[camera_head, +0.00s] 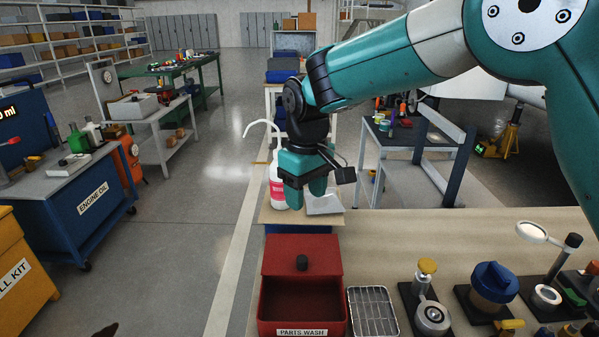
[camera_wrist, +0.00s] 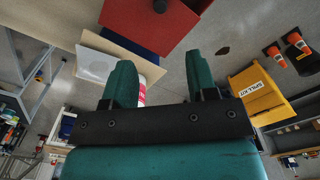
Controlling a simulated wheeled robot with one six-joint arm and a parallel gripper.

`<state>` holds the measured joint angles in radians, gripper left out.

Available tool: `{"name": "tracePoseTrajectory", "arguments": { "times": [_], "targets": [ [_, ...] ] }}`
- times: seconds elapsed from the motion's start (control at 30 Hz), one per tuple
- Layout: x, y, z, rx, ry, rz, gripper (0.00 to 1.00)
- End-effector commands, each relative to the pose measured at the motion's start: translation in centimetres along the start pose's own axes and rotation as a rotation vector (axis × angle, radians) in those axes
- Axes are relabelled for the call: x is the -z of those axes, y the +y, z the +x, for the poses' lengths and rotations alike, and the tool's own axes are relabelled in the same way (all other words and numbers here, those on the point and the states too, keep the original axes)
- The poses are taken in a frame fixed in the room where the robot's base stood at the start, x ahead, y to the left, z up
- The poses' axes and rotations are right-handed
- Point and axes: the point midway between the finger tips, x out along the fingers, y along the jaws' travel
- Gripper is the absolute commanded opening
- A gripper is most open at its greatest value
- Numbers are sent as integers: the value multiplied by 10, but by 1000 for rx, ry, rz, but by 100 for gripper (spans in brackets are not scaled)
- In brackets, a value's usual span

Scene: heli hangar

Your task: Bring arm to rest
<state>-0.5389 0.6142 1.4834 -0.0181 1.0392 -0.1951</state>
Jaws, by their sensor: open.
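My teal arm reaches in from the right side of the head view. My gripper (camera_head: 305,192) hangs at its end, above the back of the bench, with its fingers pointing down. In the wrist view my gripper (camera_wrist: 160,80) shows two teal fingers wide apart with nothing between them. A white bottle with a red label and a curved spout (camera_head: 277,182) stands just behind and left of the gripper in the head view, partly hidden by it. A white tray (camera_head: 326,203) lies close to the fingers on the right.
A blue engine oil cart (camera_head: 95,200) and a yellow spill kit (camera_head: 18,272) are left. Open floor lies between.

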Motion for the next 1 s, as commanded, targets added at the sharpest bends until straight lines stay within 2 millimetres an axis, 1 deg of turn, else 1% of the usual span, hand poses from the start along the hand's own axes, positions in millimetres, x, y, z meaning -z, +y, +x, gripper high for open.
{"name": "tracePoseTrajectory", "arguments": {
  "times": [0.03, 0.07, 0.17, 0.2, 0.27, 0.3, 0.37, 0.4, 0.5, 0.53, 0.6, 0.7, 0.8, 1.0],
  "targets": [
    [-11, 2, -11, 7, 12, 6, 53],
    [-20, 2, -18, 13, 19, 10, 53],
    [-62, -1, -42, 46, 51, 24, 53],
    [-83, -4, -52, 63, 68, 32, 53],
    [-116, -12, -63, 93, 93, 44, 53],
    [-139, -20, -69, 113, 110, 52, 53],
    [-171, -32, -74, 144, 134, 67, 53],
    [-191, -41, -76, 164, 150, 76, 53],
    [-234, -63, -76, 210, 185, 99, 53],
    [-244, -69, -75, 222, 193, 106, 53],
    [-263, -82, -73, 245, 208, 117, 53],
    [-278, -93, -69, 266, 222, 127, 53],
    [-284, -97, -68, 275, 226, 131, 53],
    [-284, -97, -67, 275, 225, 131, 53]
  ]
}}
